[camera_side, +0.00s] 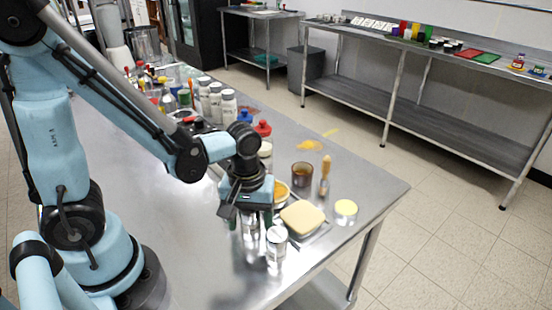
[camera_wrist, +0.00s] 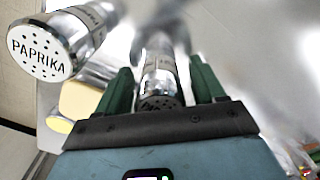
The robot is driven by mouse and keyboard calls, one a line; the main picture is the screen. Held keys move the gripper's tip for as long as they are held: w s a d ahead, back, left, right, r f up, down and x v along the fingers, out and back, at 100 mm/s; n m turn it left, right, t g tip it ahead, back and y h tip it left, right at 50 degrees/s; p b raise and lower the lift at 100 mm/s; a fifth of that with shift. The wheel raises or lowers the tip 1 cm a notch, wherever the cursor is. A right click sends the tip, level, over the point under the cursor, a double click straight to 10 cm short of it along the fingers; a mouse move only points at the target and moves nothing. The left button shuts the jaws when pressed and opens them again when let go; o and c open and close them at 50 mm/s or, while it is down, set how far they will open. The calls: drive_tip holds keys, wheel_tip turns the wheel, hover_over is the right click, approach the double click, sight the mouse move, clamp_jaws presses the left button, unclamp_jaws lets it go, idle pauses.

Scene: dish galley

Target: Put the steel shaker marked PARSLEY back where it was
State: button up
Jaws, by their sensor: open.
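In the wrist view a steel shaker (camera_wrist: 160,72) stands between the two green fingers of my gripper (camera_wrist: 160,84). My gripper is open, with a gap visible beside the shaker. The shaker's dark perforated top is partly hidden by the gripper body, and I cannot read its name. A second steel shaker (camera_wrist: 62,42), its top marked PAPRIKA, is to the left, outside the fingers. In the side view my gripper (camera_side: 246,212) is low over the table, around a steel shaker (camera_side: 250,226). Another steel shaker (camera_side: 277,246) stands just to its right and nearer the camera.
An amber glass (camera_side: 302,174), a wooden-handled brush (camera_side: 324,180) and a round yellow-topped item (camera_side: 346,208) are beyond. White-labelled bottles (camera_side: 228,106) stand further back.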

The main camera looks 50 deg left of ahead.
wheel_tip(320, 180, up, 12)
drive_tip(key=shift+r, duration=0.1)
drive_tip(key=m+t, duration=0.1)
drive_tip(key=a+m+t, duration=0.1)
drive_tip(key=m, duration=0.1)
drive_tip(key=shift+w+a+t, duration=0.2)
drive_tip(key=shift+w+t, duration=0.15)
drive_tip(key=shift+t, duration=0.05)
drive_tip(key=m+t, duration=0.1)
drive_tip(key=m, duration=0.1)
drive_tip(key=w+a+m+t, duration=0.1)
drive_tip(key=m+t, duration=0.1)
drive_tip(key=a+m+t, duration=0.1)
drive_tip(key=m, duration=0.1)
drive_tip(key=shift+w+r, duration=0.15)
drive_tip(key=shift+w, duration=0.25)
idle(1.0)
